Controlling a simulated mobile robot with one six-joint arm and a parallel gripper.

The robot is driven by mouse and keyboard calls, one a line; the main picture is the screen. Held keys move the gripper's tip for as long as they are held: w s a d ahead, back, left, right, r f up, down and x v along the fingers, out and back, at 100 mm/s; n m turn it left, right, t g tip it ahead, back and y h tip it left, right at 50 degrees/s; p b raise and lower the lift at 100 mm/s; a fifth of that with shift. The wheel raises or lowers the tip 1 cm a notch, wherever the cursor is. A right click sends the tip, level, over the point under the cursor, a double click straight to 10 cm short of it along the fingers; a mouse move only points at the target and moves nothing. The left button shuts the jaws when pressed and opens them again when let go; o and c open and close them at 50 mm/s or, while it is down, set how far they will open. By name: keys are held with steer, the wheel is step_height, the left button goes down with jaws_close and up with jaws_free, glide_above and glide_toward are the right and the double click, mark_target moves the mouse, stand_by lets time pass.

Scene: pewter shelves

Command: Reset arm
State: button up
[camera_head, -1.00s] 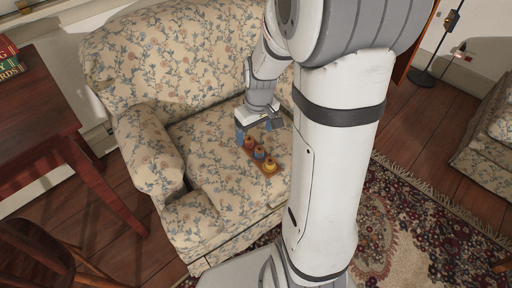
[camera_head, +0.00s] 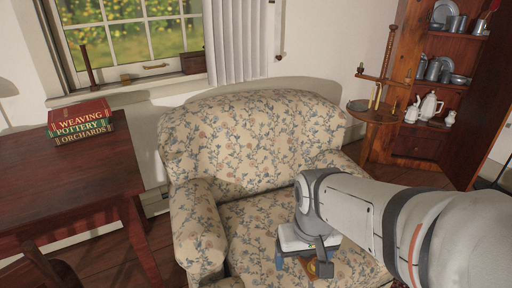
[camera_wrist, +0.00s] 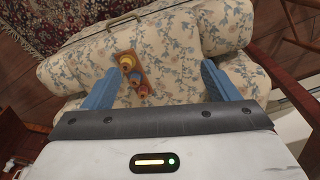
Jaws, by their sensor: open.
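My gripper (camera_wrist: 160,68) is open, with its two blue fingers spread and nothing between them. In the head view my gripper (camera_head: 300,262) hangs low over the seat of the floral armchair (camera_head: 255,135). A small wooden peg toy with yellow, blue and reddish pieces (camera_wrist: 133,74) lies on the seat cushion, beyond the fingers in the wrist view. In the head view the toy (camera_head: 320,269) is mostly hidden by my gripper. My arm reaches in from the right side of the head view.
A dark red wooden table (camera_head: 70,180) with stacked books (camera_head: 80,122) stands left of the armchair. A small round stand (camera_head: 372,112) and a shelf cabinet with pewter ware (camera_head: 440,80) stand at the right. A window (camera_head: 130,45) is behind.

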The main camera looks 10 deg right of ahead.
step_height(320, 180, up, 29)
steer(key=t+p, duration=0.1)
steer(key=p, duration=2.5)
steer(key=shift+s, duration=0.25)
